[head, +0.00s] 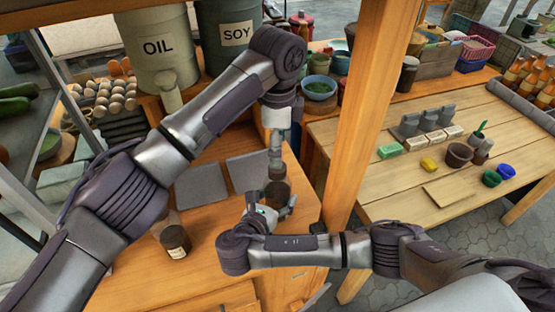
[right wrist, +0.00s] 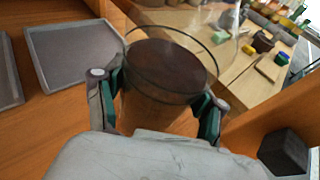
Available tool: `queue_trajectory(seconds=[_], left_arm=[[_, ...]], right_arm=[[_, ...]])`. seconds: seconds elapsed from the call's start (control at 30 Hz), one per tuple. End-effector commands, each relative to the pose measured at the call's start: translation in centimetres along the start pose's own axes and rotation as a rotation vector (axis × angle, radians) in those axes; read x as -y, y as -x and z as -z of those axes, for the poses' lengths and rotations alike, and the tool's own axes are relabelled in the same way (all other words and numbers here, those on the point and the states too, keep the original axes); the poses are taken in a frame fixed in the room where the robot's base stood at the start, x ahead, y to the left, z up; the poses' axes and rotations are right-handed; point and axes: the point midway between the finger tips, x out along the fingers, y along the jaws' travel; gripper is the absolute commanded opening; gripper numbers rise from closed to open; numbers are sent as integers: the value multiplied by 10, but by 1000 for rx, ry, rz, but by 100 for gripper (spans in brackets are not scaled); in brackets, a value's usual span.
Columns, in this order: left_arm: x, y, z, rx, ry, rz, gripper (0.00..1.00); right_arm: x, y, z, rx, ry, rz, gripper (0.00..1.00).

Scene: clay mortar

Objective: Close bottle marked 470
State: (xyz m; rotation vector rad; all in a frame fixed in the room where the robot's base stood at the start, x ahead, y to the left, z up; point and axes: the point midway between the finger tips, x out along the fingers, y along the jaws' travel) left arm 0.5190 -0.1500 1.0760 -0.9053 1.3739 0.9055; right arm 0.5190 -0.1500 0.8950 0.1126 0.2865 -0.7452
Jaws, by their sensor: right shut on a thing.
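A clear, round glass bottle with dark brown contents (right wrist: 165,65) stands between the fingers of my right gripper (right wrist: 160,100), which is shut on it. Its wide top shows no lid in the right wrist view. The same bottle (head: 278,190) shows in the head view, partly hidden by my grippers; no 470 mark is readable. My right gripper (head: 268,211) comes in from the right. My left gripper (head: 275,155) points down just above the bottle; its fingers are too small to read. Another dark jar with a pale label (head: 175,242) stands on the wooden table, its label unreadable.
Grey square trays (head: 203,187) lie left of the bottle on the wooden table (head: 215,260). A wooden post (head: 365,95) rises to the right. OIL (head: 157,50) and SOY (head: 232,35) containers stand behind. A second table (head: 400,185) holds blocks and small pots.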

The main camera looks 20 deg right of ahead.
Motion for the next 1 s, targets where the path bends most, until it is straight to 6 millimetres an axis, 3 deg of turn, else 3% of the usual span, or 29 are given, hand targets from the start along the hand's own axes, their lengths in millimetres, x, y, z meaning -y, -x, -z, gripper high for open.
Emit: queue_trajectory(seconds=[0.1,0.3,0.7,0.73,0.87,1.0], left_arm=[[1,26,0,0,0,3,74],[0,53,0,0,0,1,74],[0,60,0,0,0,-1,74],[0,60,0,0,0,-1,74],[0,60,0,0,0,-1,74],[0,60,0,0,0,-1,74]], right_arm=[[0,0,0,0,0,0,0],[0,0,0,0,0,0,0],[0,0,0,0,0,0,0],[0,0,0,0,0,0,75],[0,0,0,0,0,0,96],[0,0,0,0,0,0,99]])
